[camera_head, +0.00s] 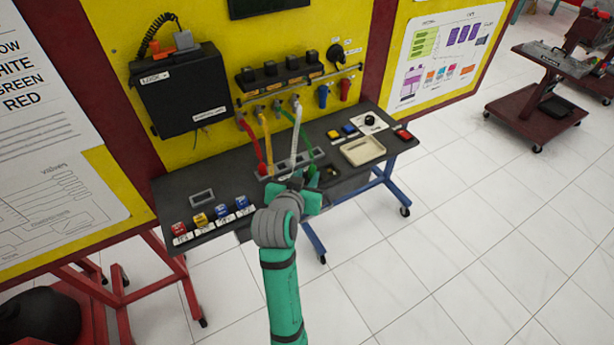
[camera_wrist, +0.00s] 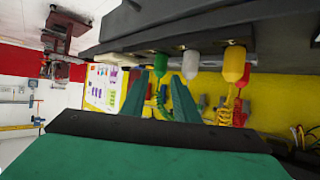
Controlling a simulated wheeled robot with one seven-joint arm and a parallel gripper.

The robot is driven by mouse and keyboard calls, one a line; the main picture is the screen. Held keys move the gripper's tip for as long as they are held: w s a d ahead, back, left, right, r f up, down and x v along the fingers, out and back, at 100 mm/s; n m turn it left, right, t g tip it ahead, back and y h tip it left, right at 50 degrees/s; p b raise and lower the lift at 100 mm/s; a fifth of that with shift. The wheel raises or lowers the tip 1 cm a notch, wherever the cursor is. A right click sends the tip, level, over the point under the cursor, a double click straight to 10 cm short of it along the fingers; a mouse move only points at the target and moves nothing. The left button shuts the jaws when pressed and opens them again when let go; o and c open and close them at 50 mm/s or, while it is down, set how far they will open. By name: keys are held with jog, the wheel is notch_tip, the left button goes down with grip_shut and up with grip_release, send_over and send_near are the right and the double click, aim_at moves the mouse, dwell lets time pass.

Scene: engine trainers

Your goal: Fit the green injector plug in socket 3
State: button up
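The green plug (camera_wrist: 160,65) stands in a dark strip in the wrist view, which looks turned upside down. It is beside the white plug (camera_wrist: 190,65) and the yellow plug (camera_wrist: 235,64). My gripper (camera_wrist: 160,97) is open, its two teal fingers pointing toward the green plug with a gap between them. The green plug shows just ahead of the fingertips; I see no grip on it. In the head view my gripper (camera_head: 305,185) is low at the table's front edge, below the green cable (camera_head: 305,138), and hides part of the plug rack (camera_head: 280,166). Socket 3's number is not readable.
Red (camera_head: 251,140), yellow (camera_head: 266,135) and white (camera_head: 295,130) cables hang close beside the green one. A beige tray (camera_head: 362,151) and several coloured buttons stand on the table. A black box (camera_head: 185,88) is on the yellow wall.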

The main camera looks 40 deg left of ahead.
jog(key=shift+r, duration=2.3)
jog(key=o, duration=0.6)
jog(key=shift+c, duration=0.2)
